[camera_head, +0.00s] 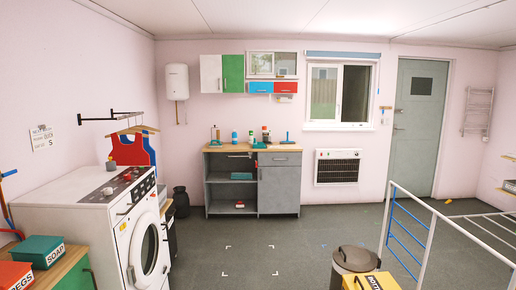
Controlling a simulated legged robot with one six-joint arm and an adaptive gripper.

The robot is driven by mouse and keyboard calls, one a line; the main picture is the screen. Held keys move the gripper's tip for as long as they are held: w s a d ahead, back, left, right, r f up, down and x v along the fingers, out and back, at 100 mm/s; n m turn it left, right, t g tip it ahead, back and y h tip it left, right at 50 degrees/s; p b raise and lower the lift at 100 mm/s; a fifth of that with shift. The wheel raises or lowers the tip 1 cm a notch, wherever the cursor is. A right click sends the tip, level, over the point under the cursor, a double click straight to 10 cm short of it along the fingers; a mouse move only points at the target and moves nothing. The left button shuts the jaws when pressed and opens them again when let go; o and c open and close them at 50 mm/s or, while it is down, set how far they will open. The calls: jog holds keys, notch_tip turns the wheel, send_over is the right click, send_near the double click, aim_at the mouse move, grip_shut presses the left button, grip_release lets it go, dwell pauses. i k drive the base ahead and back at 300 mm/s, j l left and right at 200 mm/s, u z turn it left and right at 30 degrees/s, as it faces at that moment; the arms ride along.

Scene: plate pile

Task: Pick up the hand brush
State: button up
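I cannot pick out the hand brush for certain. A small blue item with an upright part (287,138) stands at the right end of the wooden counter (275,147) on the grey cabinet by the back wall. It is too small to tell what it is. A small tan item (386,107) hangs on the wall right of the window and may be a brush. My gripper is not in view.
A white washing machine (92,215) stands at left, beside a wooden-topped unit with a green soap box (35,252). A lidded bin (355,262), a yellow box (371,281) and a white drying rack (428,245) are at front right. The middle floor is clear.

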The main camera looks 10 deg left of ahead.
aim_at(219, 146)
jog(key=i+j+u, duration=0.35)
jog(key=i, duration=0.55)
jog(key=i+u, duration=0.35)
jog(key=i, duration=6.55)
jog(key=i+z, duration=0.4)
jog(key=i, duration=0.4)
